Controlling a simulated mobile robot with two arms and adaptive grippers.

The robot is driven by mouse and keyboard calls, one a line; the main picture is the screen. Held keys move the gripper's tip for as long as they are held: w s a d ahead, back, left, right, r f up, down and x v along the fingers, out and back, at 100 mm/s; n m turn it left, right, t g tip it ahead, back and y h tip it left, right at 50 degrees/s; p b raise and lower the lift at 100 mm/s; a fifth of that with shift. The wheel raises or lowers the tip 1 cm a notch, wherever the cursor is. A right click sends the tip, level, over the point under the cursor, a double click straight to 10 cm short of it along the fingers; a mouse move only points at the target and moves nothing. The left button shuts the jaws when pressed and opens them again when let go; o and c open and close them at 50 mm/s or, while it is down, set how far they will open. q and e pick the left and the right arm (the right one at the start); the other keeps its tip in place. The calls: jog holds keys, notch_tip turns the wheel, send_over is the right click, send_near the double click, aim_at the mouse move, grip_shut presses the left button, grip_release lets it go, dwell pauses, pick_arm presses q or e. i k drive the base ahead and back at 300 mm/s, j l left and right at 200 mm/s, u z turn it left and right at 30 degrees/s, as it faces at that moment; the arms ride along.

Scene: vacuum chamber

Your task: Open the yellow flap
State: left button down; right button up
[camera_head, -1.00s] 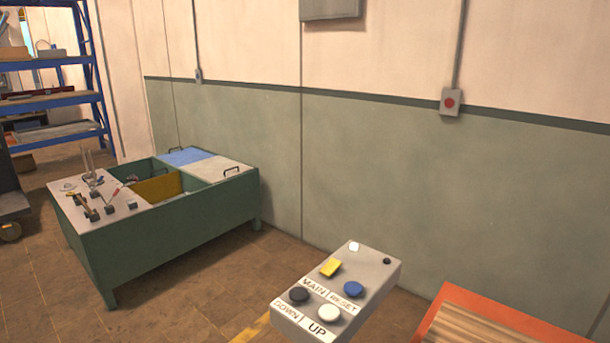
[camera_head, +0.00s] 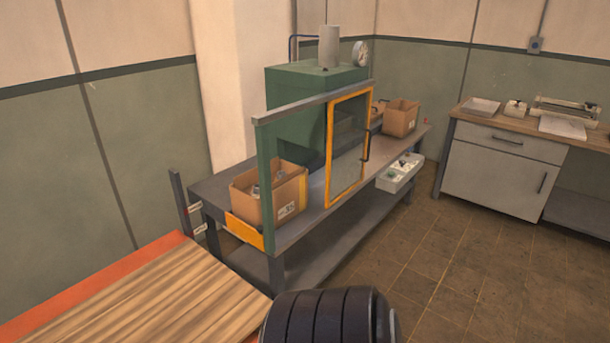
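A small yellow-orange flap (camera_head: 245,231) is at the left end of the grey bench (camera_head: 300,243), below and in front of a cardboard box (camera_head: 250,207). It hangs at a slant along the bench edge. A larger yellow-orange framed door (camera_head: 331,152) with a dark handle stands upright in front of the green chamber (camera_head: 292,95) on the same bench. It looks closed, though its edge contact is hard to tell. Neither of my grippers is in view.
An orange-edged wooden surface (camera_head: 170,295) fills the lower left. A control box (camera_head: 400,174) is at the bench's right front. A white cabinet (camera_head: 495,178) stands at the right. The tiled floor (camera_head: 470,285) between is clear.

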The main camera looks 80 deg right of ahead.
aim_at(254, 238)
jog(key=z, duration=2.05)
